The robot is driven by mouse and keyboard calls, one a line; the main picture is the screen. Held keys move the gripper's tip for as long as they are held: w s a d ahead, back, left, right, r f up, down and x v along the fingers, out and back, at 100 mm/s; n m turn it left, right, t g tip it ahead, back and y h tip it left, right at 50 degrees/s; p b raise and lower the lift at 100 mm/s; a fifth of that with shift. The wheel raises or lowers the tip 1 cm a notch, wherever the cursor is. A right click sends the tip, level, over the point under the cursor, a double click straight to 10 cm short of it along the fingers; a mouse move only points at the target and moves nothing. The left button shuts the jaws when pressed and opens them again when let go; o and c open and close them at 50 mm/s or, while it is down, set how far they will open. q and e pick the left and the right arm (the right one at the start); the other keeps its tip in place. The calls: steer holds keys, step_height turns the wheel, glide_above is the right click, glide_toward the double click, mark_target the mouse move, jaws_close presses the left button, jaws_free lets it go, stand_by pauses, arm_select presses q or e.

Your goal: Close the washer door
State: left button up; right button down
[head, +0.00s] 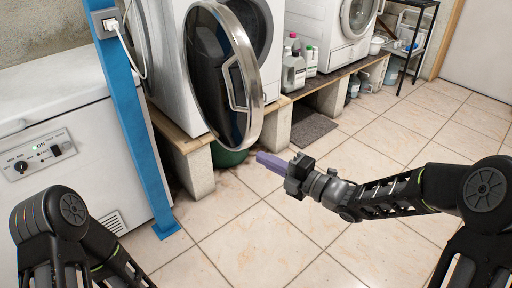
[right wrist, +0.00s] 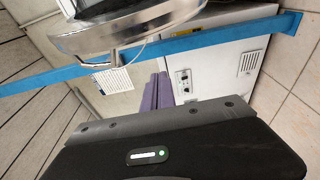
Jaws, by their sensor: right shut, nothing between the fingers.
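The washer door (head: 206,82) is a round dark glass with a chrome rim and a handle. It stands open, swung out from the front of the white washer (head: 171,38) on the block plinth. My right gripper (head: 262,160), with purple fingers, is shut and empty. In the head view it appears just below and right of the door's lower edge; I cannot tell if they touch. In the right wrist view, the door's chrome rim (right wrist: 130,38) is at the top, beyond the purple fingers (right wrist: 157,92). My left arm shows at bottom left, its gripper out of frame.
A blue post (head: 140,120) with a socket stands left of the washer, beside a white chest freezer (head: 70,120). Detergent bottles (head: 293,70) stand on the plinth near a second machine (head: 328,22). A green basin (head: 228,155) sits below. The tiled floor at right is clear.

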mark_target(251, 140)
steer(key=w+a, duration=0.1)
steer(key=w, duration=0.1)
steer(key=w+a, duration=0.1)
steer(key=w, duration=0.2)
steer(key=w+a, duration=0.2)
steer(key=w, duration=0.1)
steer(key=shift+w+a, duration=0.1)
steer(key=shift+w, duration=0.05)
steer(key=shift+w+d, duration=0.15)
steer(key=shift+d, duration=0.2)
